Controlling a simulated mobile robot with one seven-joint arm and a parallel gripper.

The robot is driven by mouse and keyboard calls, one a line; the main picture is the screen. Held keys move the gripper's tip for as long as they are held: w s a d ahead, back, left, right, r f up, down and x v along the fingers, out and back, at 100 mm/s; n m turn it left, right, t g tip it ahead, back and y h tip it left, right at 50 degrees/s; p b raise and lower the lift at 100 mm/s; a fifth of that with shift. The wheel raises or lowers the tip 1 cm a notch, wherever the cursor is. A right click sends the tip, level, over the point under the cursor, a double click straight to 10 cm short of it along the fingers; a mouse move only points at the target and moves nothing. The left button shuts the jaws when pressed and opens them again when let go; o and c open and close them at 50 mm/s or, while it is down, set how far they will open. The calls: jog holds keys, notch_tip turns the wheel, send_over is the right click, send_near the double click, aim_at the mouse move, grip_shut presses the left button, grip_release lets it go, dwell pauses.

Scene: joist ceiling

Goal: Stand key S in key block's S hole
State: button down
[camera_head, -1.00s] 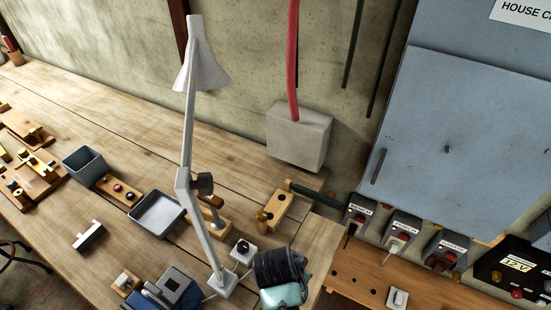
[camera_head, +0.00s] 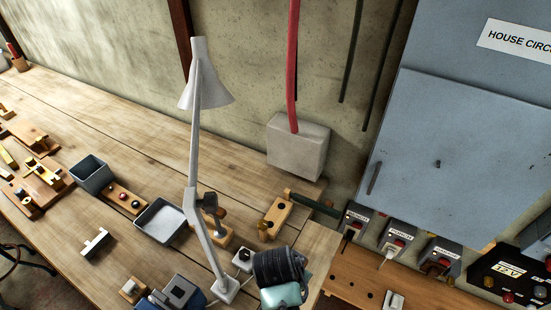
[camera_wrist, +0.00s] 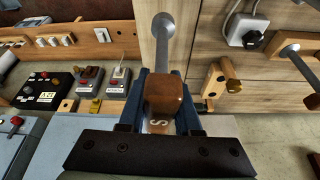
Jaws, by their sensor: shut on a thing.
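My gripper (camera_wrist: 160,98) is shut on key S (camera_wrist: 167,88), a brown handle with a white S on its near face, held between two blue fingers. A grey rod shows beyond the handle; I cannot tell whether it belongs to the key. What seems to be the key block (camera_wrist: 213,88) is a small wooden block with dark holes and a wooden peg, right of the key and apart from it. It also shows in the head view (camera_head: 273,219) at the bench's back edge. No letters are readable on it. My dark and teal wrist (camera_head: 281,275) hides the key there.
A white desk lamp (camera_head: 194,130) rises just left of my wrist. A socket with a black plug (camera_wrist: 248,30) is close by. Labelled switch boxes (camera_head: 398,237) and a holed wooden board (camera_head: 352,279) stand right. A grey tray (camera_head: 161,221) lies left. Bare bench lies behind the lamp.

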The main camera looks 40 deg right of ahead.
jog(key=shift+r+p, duration=2)
jog(key=shift+r, duration=2.95)
jog(key=shift+r, duration=2.5)
